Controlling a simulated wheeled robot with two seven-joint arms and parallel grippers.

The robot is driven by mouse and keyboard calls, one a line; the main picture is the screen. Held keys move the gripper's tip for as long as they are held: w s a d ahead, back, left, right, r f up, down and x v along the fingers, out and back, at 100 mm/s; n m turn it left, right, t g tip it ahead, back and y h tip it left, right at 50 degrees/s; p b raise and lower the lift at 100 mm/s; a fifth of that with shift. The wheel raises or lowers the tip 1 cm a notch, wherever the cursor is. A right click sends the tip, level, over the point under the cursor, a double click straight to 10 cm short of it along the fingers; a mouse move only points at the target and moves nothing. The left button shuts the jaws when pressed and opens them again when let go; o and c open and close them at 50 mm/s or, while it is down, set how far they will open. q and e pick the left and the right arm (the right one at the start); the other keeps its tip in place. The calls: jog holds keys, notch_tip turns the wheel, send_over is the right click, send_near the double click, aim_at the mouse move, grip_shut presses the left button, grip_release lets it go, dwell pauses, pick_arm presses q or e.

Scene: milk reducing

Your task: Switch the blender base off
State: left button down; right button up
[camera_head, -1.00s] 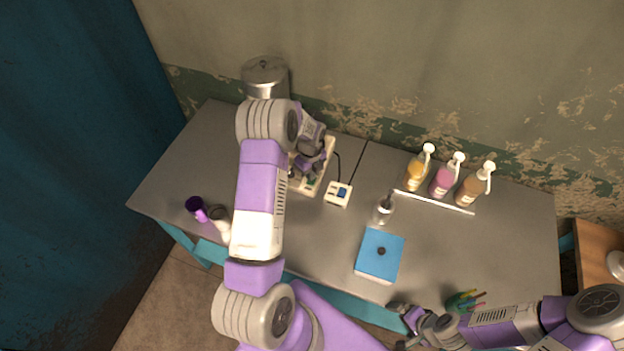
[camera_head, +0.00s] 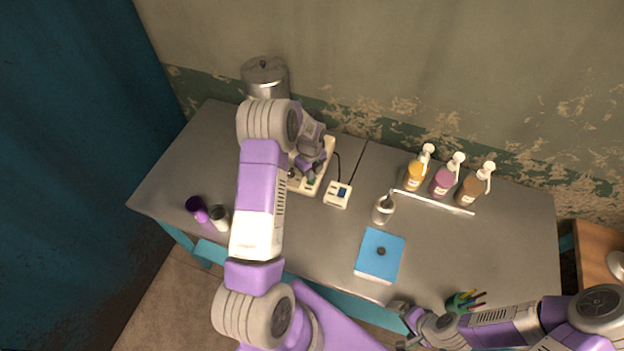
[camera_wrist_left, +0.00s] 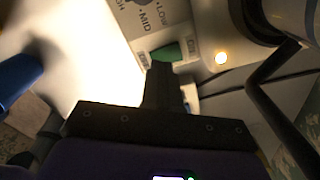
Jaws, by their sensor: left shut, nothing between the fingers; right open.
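The cream blender base (camera_head: 327,160) stands at the back left of the table, partly hidden by my left arm in the head view. My left gripper (camera_head: 310,174) is shut and empty over the base. In the left wrist view its fingertips (camera_wrist_left: 162,70) are right at the green switch and hide part of it; I cannot tell whether they touch. My right gripper (camera_head: 402,325) is open and empty near the table's front edge.
A small white device with a blue screen (camera_head: 338,194) lies right of the base. A metal pot (camera_head: 265,76) stands behind. A glass (camera_head: 383,209), a blue-topped box (camera_head: 380,255) and bottles (camera_head: 441,182) are further right. A purple cup (camera_head: 197,208) stands front left.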

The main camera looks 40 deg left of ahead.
pick_arm(q)
jog(key=shift+f+b, duration=0.9)
jog(key=shift+f, duration=0.1)
dwell(0.5)
jog(key=shift+s+d+f, duration=0.1)
jog(key=shift+f, duration=0.2)
jog(key=shift+r, duration=0.1)
jog(key=shift+r+p, duration=0.35)
jog(key=shift+r, duration=0.45)
jog(key=shift+r+p, duration=1.45)
jog(key=shift+r, duration=1.2)
